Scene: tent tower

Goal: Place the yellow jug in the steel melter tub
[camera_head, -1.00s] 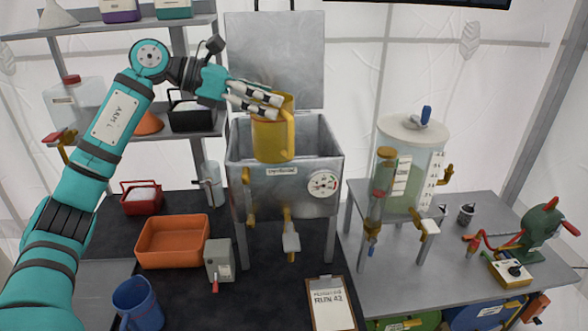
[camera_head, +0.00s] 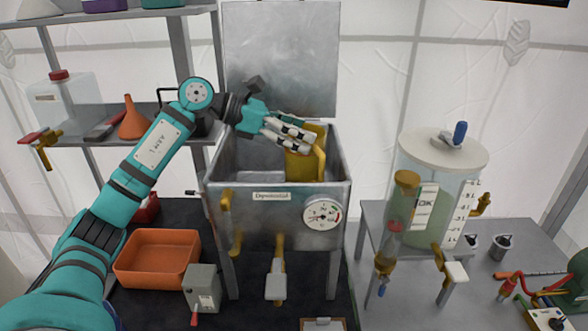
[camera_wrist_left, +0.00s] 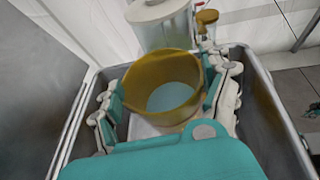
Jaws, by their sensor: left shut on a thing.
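The yellow jug (camera_head: 303,165) is inside the opening of the steel melter tub (camera_head: 280,200), in its right half, with its top at or above the rim and its lower part hidden by the front wall. My left gripper (camera_head: 290,134) is shut around the jug's upper part. In the left wrist view the jug (camera_wrist_left: 163,70) sits between the fingers of the gripper (camera_wrist_left: 165,105), its open mouth facing the camera, with the tub walls (camera_wrist_left: 262,95) around it. I cannot tell whether the jug touches the tub floor. My right gripper is not in view.
The tub's raised lid (camera_head: 280,55) stands behind it. A clear tank with a pale lid (camera_head: 440,150) stands to the right. An orange bin (camera_head: 157,258) and a grey switch box (camera_head: 202,288) lie at the front left. A shelf with an orange funnel (camera_head: 133,120) is at the left.

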